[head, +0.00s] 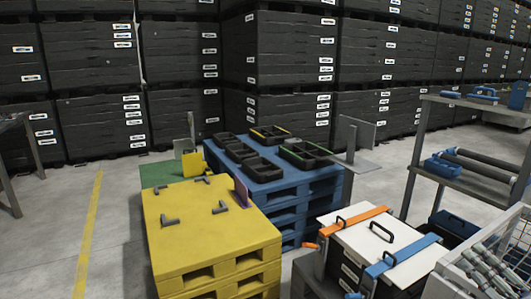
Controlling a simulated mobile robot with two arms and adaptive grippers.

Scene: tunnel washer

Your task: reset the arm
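I cannot clearly make out my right gripper or its fingers in the head view, so its opening does not show. My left gripper is not in view. No arm link stands out that I can be sure is mine, so the arm's pose does not show either.
A yellow pallet (195,235) carries several grey fittings. Behind it, a blue pallet stack (272,193) holds black trays (258,166). A white-topped box (370,242) with orange and blue bars stands front right, beside a shelf rack (466,186). Dark crates (180,60) fill the back. Floor is clear at left.

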